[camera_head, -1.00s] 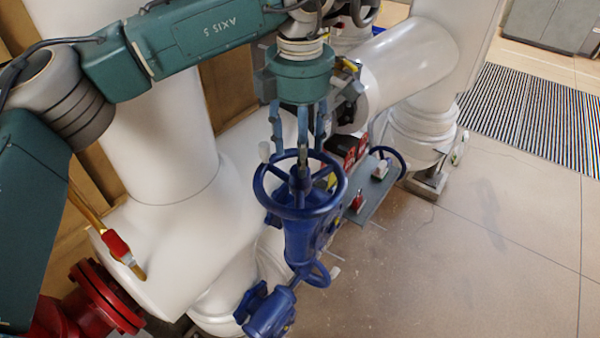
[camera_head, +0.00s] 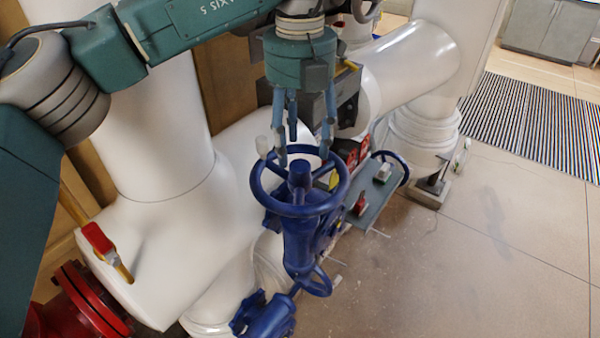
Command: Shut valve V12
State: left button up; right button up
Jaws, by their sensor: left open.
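A blue valve with a round handwheel (camera_head: 258,190) stands in the middle of the head view, its hub and stem upright. I can read no V12 tag on it. My left gripper (camera_head: 304,159) hangs from above with its blue-grey fingers pointing down and spread apart. The fingertips are at the far side of the wheel, beyond the hub in the picture. One fingertip overlaps the far rim; I cannot tell whether it touches. The gripper holds nothing that I can see. My right gripper is not in view.
Large white pipes (camera_head: 165,235) stand behind and left of the valve. A grey plate (camera_head: 372,198) with small parts lies right of the wheel. The floor (camera_head: 490,260) at right is clear.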

pick_arm(q)
jog(key=n+b, duration=0.2)
jog(key=n, duration=0.2)
jog(key=shift+f, duration=0.15)
jog(key=n+b, duration=0.1)
jog(key=n, duration=0.3)
jog(key=n+b, duration=0.1)
jog(key=n, duration=0.1)
jog(key=shift+n+b, duration=0.3)
jog(key=shift+b, duration=0.05)
jog(key=n+b, duration=0.1)
jog(key=n, duration=0.3)
jog(key=shift+n+b, duration=0.3)
jog(key=shift+b, duration=0.1)
jog(key=shift+n, duration=0.5)
jog(key=shift+a+n+b, duration=0.15)
jog(key=shift+n+b, duration=0.2)
jog(key=shift+n, duration=0.05)
jog(key=shift+s+r, duration=0.1)
jog(key=shift+r, duration=0.1)
jog(key=shift+f, duration=0.1)
